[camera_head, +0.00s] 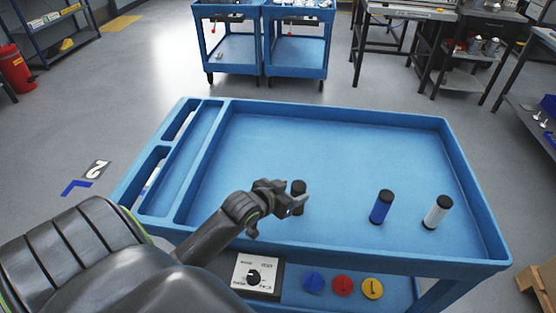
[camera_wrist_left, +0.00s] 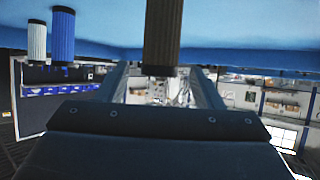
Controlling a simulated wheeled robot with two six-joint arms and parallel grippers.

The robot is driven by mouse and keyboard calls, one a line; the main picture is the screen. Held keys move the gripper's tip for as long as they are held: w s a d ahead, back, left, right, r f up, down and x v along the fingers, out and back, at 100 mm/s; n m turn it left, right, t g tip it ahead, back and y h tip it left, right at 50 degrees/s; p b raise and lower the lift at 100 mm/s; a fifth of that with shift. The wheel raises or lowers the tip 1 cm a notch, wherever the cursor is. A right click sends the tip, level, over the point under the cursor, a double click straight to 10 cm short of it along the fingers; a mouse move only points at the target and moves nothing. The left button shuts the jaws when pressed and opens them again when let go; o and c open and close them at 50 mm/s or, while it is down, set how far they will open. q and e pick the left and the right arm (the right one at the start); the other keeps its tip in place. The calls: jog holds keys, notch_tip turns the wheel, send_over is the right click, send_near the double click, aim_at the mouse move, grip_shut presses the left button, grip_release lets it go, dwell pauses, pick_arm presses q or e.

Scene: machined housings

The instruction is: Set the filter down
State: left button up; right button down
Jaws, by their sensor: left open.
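A dark filter (camera_head: 298,188) with a black cap stands upright in the blue tray of the cart (camera_head: 330,115). My left gripper (camera_head: 297,204) is open right at this filter, low over the tray. In the left wrist view, which looks upside down, the dark filter (camera_wrist_left: 163,35) shows between the two spread fingers (camera_wrist_left: 163,88), with gaps on both sides. The gripper hides part of it in the head view. A blue filter (camera_head: 381,208) and a white filter (camera_head: 437,213), both black-capped, stand to the right. My right gripper is not in view.
A panel with a black knob (camera_head: 254,276) and blue, red and yellow discs (camera_head: 343,285) sit below the tray's front edge. Narrow slots (camera_head: 180,124) line the tray's left side. The tray's back half is clear. Other blue carts (camera_head: 228,49) stand behind.

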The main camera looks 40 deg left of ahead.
pick_arm(q)
jog(key=v, duration=0.6)
jog(key=shift+s, duration=0.2)
dwell(0.4)
